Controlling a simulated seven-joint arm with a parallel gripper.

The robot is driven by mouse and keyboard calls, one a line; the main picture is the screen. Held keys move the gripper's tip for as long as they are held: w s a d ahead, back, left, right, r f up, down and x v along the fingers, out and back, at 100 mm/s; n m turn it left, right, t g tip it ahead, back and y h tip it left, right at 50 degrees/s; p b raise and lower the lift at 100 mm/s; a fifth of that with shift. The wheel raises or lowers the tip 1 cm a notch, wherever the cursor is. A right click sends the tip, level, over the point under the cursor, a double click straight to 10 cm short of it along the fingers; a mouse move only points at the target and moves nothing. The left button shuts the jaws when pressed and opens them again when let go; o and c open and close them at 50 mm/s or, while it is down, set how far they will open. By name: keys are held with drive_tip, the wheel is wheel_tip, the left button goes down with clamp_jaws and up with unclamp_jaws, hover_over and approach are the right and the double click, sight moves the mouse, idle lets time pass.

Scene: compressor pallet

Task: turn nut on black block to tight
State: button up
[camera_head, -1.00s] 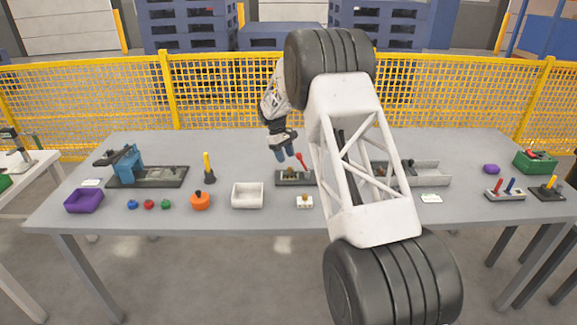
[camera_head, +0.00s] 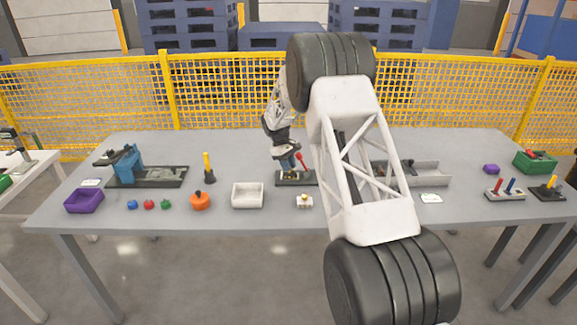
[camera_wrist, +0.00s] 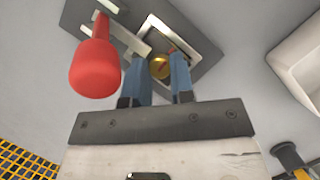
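The black block (camera_head: 308,182) lies on the table near the middle, partly behind my arm in the head view; its dark plate (camera_wrist: 205,18) fills the top of the wrist view. A round brass nut (camera_wrist: 160,66) sits on it inside a pale square frame. A red-handled lever (camera_wrist: 95,68) stands beside the nut, left of my fingers in the wrist view. My gripper (camera_wrist: 160,62) points down over the block, its two blue fingers apart on either side of the nut. Whether they touch it cannot be seen. In the head view my gripper (camera_head: 288,163) is low over the block.
The red lever handle (camera_head: 301,160) stands close to my fingers. A white bin (camera_head: 248,204) is left of the block, and a small white piece with a brass top (camera_head: 304,202) lies in front. Grey table (camera_head: 250,150) is clear behind the bin.

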clamp_jaws()
drive_tip(key=shift+m, duration=0.3)
drive_tip(key=shift+m+g, duration=0.3)
drive_tip(key=shift+m, duration=0.2)
drive_tip(key=o, duration=0.6)
unclamp_jaws()
drive_tip(key=shift+w+r, duration=0.1)
drive_tip(key=v, duration=0.7)
drive_tip(key=shift+r, duration=0.3)
